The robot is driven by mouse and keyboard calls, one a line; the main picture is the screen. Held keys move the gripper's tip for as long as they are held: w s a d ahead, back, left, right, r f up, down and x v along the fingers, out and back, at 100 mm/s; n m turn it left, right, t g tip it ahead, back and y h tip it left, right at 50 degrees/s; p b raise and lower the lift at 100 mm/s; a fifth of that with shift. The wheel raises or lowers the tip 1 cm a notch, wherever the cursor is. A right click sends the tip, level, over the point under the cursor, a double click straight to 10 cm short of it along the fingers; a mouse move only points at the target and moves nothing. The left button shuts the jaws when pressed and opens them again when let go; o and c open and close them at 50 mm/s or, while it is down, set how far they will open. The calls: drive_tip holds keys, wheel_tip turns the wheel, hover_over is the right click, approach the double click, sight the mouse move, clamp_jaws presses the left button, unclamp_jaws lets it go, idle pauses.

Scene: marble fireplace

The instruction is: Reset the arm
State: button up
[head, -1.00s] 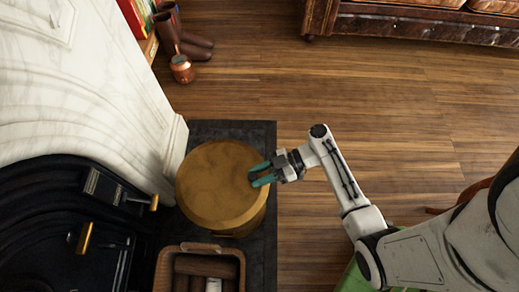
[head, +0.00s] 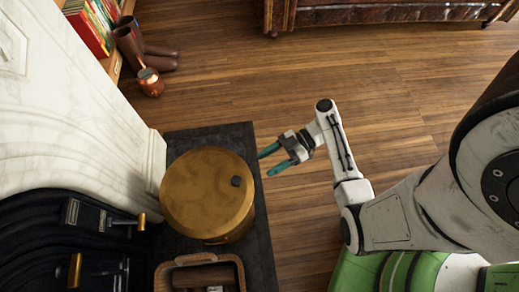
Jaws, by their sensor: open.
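My gripper (head: 268,163) is open and empty, with its two teal fingers spread and pointing left. It is in the middle of the head view, just right of a round brass-coloured drum (head: 200,200). My arm reaches in from the right side of the view, bent at the elbow.
The drum stands on a dark hearth slab (head: 262,235). A basket of logs (head: 240,270) is in front, and a white marble fireplace (head: 80,100) is left. Boots (head: 140,48) and a copper pot (head: 150,82) stand behind.

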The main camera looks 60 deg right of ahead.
drive_tip(key=shift+s+d+r, duration=0.1)
drive_tip(key=shift+s+d, duration=0.1)
drive_tip(key=shift+a, duration=0.1)
idle(0.4)
drive_tip(key=s+a+r+m+g+h, duration=0.3)
drive_tip(key=s+a+m+g+h, duration=0.15)
drive_tip(key=m+g+h, duration=0.45)
wheel_tip(320, 180, up, 30)
drive_tip(key=a+m+t+h+p, duration=0.1)
drive_tip(key=h+p, duration=0.2)
drive_tip(key=p, duration=2.2)
drive_tip(key=shift+w+f+t, duration=0.2)
drive_tip(key=shift+t, duration=0.1)
